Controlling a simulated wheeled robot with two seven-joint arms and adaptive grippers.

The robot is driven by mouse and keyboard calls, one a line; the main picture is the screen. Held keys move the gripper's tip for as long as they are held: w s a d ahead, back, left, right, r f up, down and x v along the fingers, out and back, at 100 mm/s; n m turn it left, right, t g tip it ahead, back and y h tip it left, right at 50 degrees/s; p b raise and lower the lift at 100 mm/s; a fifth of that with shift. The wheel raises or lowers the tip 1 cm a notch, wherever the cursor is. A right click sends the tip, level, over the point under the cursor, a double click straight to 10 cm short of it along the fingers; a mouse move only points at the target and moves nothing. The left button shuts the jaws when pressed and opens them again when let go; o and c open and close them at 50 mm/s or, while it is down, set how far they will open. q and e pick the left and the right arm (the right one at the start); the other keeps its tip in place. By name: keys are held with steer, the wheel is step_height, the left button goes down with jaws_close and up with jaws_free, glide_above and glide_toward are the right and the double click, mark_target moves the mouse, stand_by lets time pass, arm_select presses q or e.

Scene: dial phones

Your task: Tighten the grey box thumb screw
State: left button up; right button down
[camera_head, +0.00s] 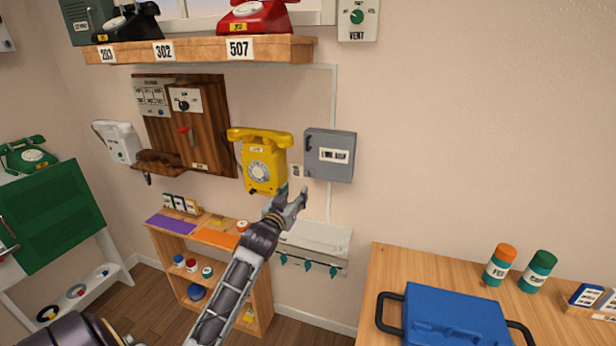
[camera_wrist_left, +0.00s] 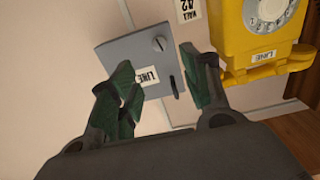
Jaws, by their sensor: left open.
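The grey box (camera_head: 321,174), labelled as a line box, is mounted on the wall right of the yellow phone (camera_head: 263,165). It also shows rotated in the left wrist view (camera_wrist_left: 118,52), its door closed. A round slotted thumb screw (camera_wrist_left: 160,43) is on its face in that view. I cannot make the screw out clearly in the head view. My left gripper (camera_head: 297,196) is open and empty, in front of the wall below and left of the box. In the left wrist view its green-padded fingers (camera_wrist_left: 158,66) are spread, with the box beyond them. My right gripper is out of view.
A wooden shelf (camera_head: 195,50) with phones is above. A wooden phone panel (camera_head: 210,115) hangs left. A white rack with green hooks (camera_head: 318,238) is below the box. A table (camera_head: 390,270) at right holds a blue case (camera_head: 440,310) and two jars. The right wall is bare.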

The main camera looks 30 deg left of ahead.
arm_select(q)
steer(key=shift+w, duration=0.15)
glide_toward(309, 174)
steer(key=p+x, duration=0.1)
steer(key=x, duration=0.5)
steer(key=shift+x, duration=1.45)
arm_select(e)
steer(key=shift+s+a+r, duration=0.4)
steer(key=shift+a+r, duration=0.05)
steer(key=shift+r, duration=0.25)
arm_select(q)
steer(key=shift+c, duration=0.4)
steer(key=c, duration=1)
steer(key=shift+o, duration=0.2)
steer(key=shift+p, duration=0.35)
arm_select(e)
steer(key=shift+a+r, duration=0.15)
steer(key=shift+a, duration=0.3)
